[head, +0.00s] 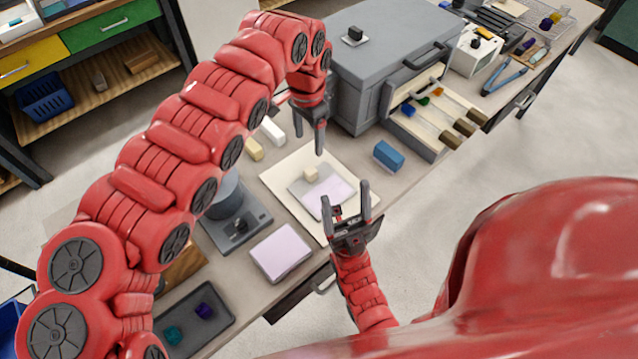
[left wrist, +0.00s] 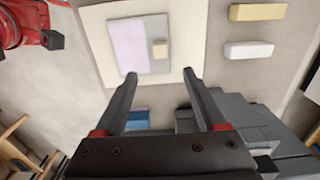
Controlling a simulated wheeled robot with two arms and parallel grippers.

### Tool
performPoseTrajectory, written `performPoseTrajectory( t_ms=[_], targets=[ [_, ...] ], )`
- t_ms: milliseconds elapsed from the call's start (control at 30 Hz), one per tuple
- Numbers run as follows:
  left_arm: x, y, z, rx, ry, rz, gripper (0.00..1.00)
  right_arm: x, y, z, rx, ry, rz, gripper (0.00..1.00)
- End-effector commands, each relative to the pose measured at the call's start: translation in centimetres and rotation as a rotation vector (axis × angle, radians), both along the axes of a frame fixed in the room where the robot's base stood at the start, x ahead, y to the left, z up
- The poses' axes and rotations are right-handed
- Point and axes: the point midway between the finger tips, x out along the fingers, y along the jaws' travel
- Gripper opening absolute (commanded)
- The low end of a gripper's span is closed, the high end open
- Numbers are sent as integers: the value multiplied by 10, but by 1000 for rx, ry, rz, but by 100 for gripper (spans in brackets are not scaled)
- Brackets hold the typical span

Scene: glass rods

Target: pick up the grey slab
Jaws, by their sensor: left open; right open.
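The grey slab (head: 298,187) lies flat on a cream board (head: 277,183). A lilac piece (head: 331,194) covers part of its top, and a small beige cube (head: 310,174) sits on its bare part. In the left wrist view the grey slab (left wrist: 158,28) shows with the lilac piece (left wrist: 129,45) on its left half. My left gripper (head: 309,138) is open and empty above the back of the board; its fingers frame the slab's near edge in the wrist view. My right gripper (head: 346,198) is open and empty, over the board's front right part beside the slab.
A blue block (head: 388,155) lies right of the board. Cream (head: 253,149) and white (head: 272,131) blocks lie behind it. A lilac slab (head: 282,252) lies front left, near a dark scale-like device (head: 238,228). A grey cabinet (head: 385,60) with an open drawer (head: 428,120) stands behind.

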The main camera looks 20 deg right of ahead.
Motion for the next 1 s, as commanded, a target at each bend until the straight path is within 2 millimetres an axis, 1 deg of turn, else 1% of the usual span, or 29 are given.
performPoseTrajectory(
  t_ms=[33,200,300,400,533,633,767,900,1000],
  targets=[
    [-3,1,-7,6,7,-1,72,0,0,11,0,0,0,72],
    [-4,0,-49,4,10,-2,72,0,0,26,0,0,0,72],
    [-3,0,-67,2,6,-2,72,0,0,30,0,0,0,72],
    [-3,0,-80,3,6,-2,72,0,0,32,0,0,0,72],
    [-2,0,-86,1,4,-2,72,0,0,35,0,0,0,72],
    [-1,0,-94,0,3,-2,72,0,0,43,0,0,0,72],
    [-1,1,-111,0,4,-2,72,0,0,53,0,0,0,72],
    [0,1,-130,-1,4,-2,72,0,0,53,0,0,0,72],
    [1,2,-135,1,1,-3,72,0,0,54,0,0,0,72]
  ],
)
